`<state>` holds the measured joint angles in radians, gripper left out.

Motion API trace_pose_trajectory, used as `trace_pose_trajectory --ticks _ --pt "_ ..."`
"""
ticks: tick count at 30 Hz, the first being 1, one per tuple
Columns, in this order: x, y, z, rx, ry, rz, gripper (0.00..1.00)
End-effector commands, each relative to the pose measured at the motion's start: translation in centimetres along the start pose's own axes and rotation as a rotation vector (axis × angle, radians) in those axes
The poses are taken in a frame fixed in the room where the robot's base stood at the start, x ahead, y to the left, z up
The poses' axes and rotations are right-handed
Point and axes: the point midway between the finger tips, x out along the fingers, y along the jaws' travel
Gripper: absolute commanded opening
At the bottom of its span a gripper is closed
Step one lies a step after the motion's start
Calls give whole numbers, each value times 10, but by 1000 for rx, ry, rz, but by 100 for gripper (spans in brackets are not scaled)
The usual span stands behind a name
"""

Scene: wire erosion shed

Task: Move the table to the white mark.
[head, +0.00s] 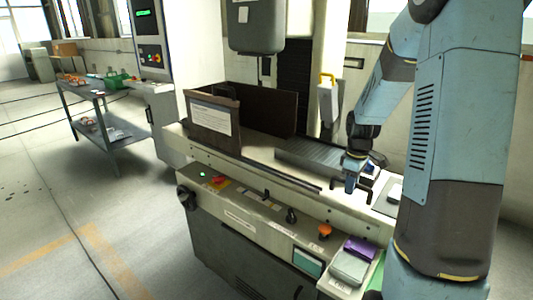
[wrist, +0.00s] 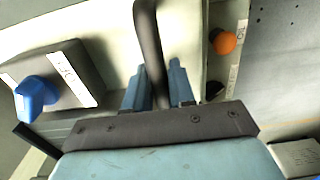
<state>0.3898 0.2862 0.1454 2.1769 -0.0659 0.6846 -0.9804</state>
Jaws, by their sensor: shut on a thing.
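The machine's long pale table (head: 262,148) runs across the middle of the head view, with a grey ribbed plate (head: 310,152) and a dark guard box (head: 262,103) on it. My gripper (head: 350,187) is at the right part of the machine, low near its front edge. In the wrist view my gripper (wrist: 157,88) is shut on a dark bent handle (wrist: 148,35), which stands between the two blue fingers. The handle's lower end is hidden by the gripper. I cannot make out which marking is the white mark.
An orange knob (head: 324,231) sits on the front panel, near a purple item (head: 360,248). A blue knob (wrist: 36,98) on a dark block with white labels is beside my gripper. A grey trolley (head: 97,115) stands at the left; the floor in front is clear.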

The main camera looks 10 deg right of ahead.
Motion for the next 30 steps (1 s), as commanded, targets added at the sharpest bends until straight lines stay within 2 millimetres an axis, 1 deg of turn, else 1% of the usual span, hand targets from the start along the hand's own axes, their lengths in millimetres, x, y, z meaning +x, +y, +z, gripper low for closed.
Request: trace_pose_trajectory --ticks 1,3,30 --pt "-1 1 -5 -3 5 5 0" --pt "-1 1 -7 -2 5 5 0" --pt "-1 1 -34 -2 4 4 0"
